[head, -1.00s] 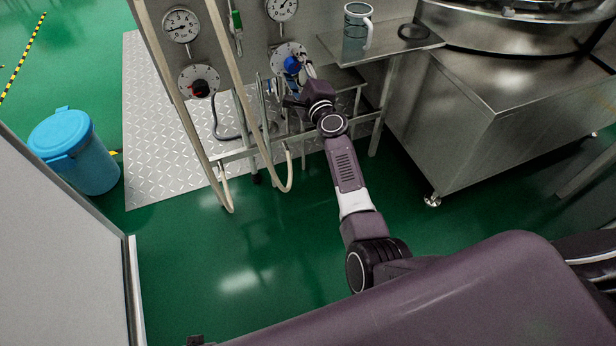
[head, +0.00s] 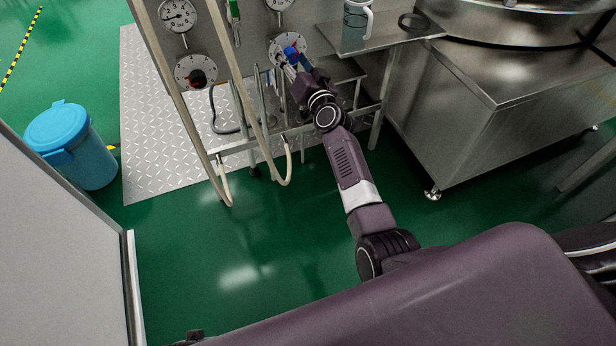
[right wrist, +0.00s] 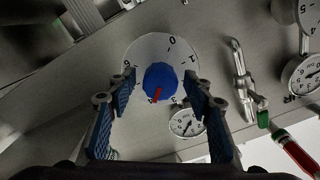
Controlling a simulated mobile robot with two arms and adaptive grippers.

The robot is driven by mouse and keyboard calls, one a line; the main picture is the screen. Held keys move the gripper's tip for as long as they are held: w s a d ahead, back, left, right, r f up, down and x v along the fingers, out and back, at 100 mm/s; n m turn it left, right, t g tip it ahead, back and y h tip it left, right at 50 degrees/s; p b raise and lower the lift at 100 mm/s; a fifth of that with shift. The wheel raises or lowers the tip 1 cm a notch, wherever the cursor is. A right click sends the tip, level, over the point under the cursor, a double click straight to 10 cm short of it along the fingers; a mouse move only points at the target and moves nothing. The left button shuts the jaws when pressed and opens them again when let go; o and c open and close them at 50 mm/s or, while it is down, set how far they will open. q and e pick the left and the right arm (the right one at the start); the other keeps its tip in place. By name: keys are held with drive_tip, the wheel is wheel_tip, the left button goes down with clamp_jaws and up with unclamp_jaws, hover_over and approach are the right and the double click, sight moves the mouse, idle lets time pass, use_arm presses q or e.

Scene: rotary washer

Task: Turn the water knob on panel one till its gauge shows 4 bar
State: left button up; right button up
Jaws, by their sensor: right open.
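A blue knob (head: 291,52) with a red pointer sits on a white numbered dial (head: 277,41). My right gripper (head: 289,64) is at this dial, open. In the right wrist view, the blue knob (right wrist: 160,80) shows between the two spread blue-padded fingers (right wrist: 159,86), with gaps on both sides. A small round gauge (right wrist: 186,123) shows near the dial; its reading is too small to tell. In the head view that gauge (head: 280,3) is cut off at the top edge. My left gripper is out of view.
A second panel at left has a gauge (head: 178,15) above a dark knob with a red mark (head: 198,76). Pale hoses (head: 262,133) hang in front. A steel shelf (head: 378,38) holds a clear jug (head: 355,22). A blue bin (head: 72,146) stands at left.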

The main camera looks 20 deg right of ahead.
drive_tip(key=n, duration=0.4)
drive_tip(key=n+b, duration=0.1)
drive_tip(key=n, duration=0.2)
drive_tip(key=shift+n, duration=0.3)
drive_tip(key=s+p, duration=0.3)
drive_tip(key=s, duration=0.5)
drive_tip(key=s+a+f+g+p, duration=0.2)
drive_tip(key=s+f+p, duration=0.3)
drive_tip(key=f, duration=0.6)
drive_tip(key=s+a+f+g+p, duration=0.2)
drive_tip(key=s+f+g+p, duration=0.3)
drive_tip(key=s+f, duration=0.5)
drive_tip(key=shift+f+g+y+p, duration=0.3)
drive_tip(key=shift+f+y+p, duration=0.15)
drive_tip(key=shift+f, duration=0.25)
drive_tip(key=shift+a, duration=0.1)
